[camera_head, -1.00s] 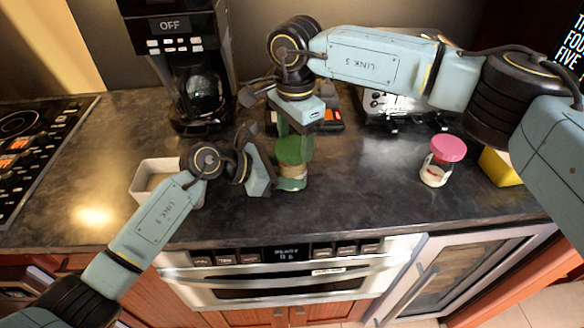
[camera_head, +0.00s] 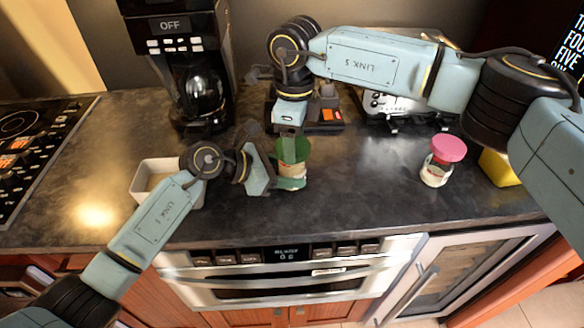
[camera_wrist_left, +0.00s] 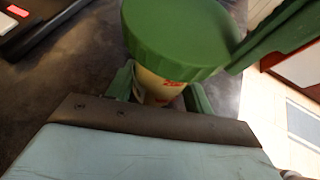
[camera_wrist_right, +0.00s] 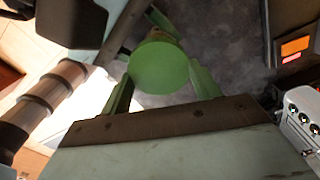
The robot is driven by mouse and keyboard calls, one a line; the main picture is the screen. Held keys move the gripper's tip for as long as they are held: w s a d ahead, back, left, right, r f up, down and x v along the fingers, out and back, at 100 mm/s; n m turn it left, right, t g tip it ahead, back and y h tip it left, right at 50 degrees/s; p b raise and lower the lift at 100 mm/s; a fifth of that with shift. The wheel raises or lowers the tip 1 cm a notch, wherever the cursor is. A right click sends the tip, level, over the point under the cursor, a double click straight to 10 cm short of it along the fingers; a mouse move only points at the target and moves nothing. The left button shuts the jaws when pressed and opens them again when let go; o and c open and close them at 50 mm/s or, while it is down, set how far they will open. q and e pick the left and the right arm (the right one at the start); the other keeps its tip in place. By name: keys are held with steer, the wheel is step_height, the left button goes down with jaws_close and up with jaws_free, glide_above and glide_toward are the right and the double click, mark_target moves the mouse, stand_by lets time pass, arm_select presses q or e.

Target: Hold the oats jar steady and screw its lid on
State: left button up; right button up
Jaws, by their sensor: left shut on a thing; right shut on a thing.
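The oats jar (camera_head: 291,171) stands upright on the dark counter, with a cream label and a green lid (camera_head: 294,152) on its top. My left gripper (camera_head: 288,182) comes from the left and is shut around the jar's body; the left wrist view shows the jar (camera_wrist_left: 160,87) between its fingers under the lid (camera_wrist_left: 178,38). My right gripper (camera_head: 291,137) points down from above and is shut on the lid; the right wrist view shows the round lid (camera_wrist_right: 159,67) between its green fingers. Whether the lid is fully seated cannot be told.
A jar with a pink lid (camera_head: 448,149) and a yellow box (camera_head: 499,167) stand on the right. A white container (camera_head: 149,180) is behind my left arm. A coffee maker (camera_head: 190,75) stands at the back left, and a stove (camera_head: 30,140) at the far left.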

steer(key=m, duration=0.5)
steer(key=shift+w+d+m, duration=0.2)
steer(key=shift+w+m, duration=0.05)
steer(key=shift+m, duration=0.15)
steer(key=o, duration=1)
steer(key=shift+c, duration=0.2)
steer(key=shift+s+a+n, duration=0.15)
steer(key=shift+n, duration=0.15)
steer(key=n, duration=0.3)
steer(key=shift+n, duration=0.4)
steer(key=n, duration=0.4)
steer(key=shift+n, duration=0.4)
steer(key=n, duration=0.4)
steer(key=shift+n, duration=0.3)
steer(key=n, duration=0.4)
steer(key=shift+n, duration=0.3)
